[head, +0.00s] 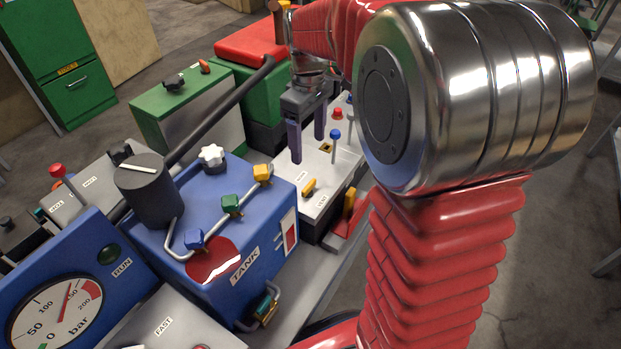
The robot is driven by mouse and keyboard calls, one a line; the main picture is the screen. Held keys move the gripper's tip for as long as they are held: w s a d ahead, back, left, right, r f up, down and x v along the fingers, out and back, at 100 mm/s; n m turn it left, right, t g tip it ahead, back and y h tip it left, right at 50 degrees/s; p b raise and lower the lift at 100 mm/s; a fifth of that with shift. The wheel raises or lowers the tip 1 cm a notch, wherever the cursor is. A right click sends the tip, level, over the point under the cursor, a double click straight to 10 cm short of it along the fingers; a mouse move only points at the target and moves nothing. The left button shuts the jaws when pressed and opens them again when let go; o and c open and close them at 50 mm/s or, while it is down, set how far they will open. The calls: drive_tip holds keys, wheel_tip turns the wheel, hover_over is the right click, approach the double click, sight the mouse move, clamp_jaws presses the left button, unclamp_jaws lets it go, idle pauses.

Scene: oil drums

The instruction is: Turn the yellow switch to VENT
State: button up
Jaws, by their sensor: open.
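A small yellow switch (309,187) sits on the top of a white control box (318,208) in the middle of the head view. Small labels lie on either side of it, too small to read surely. My gripper (308,149) points down over the far part of the same box. Its two dark fingers are apart, with nothing between them. In the picture the fingertips are above the switch and apart from it. How high they are over the box is hard to tell.
A blue TANK box (262,218) with coloured valve knobs and a black cylinder (148,188) stands left of the switch. A blue-knobbed lever (335,135) and a red button (337,112) are near my gripper. A pressure gauge (55,312) is at lower left.

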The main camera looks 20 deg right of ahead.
sight(309, 184)
wheel_tip(309, 184, down, 14)
drive_tip(key=shift+r, duration=0.2)
idle(0.4)
drive_tip(key=shift+c, duration=0.5)
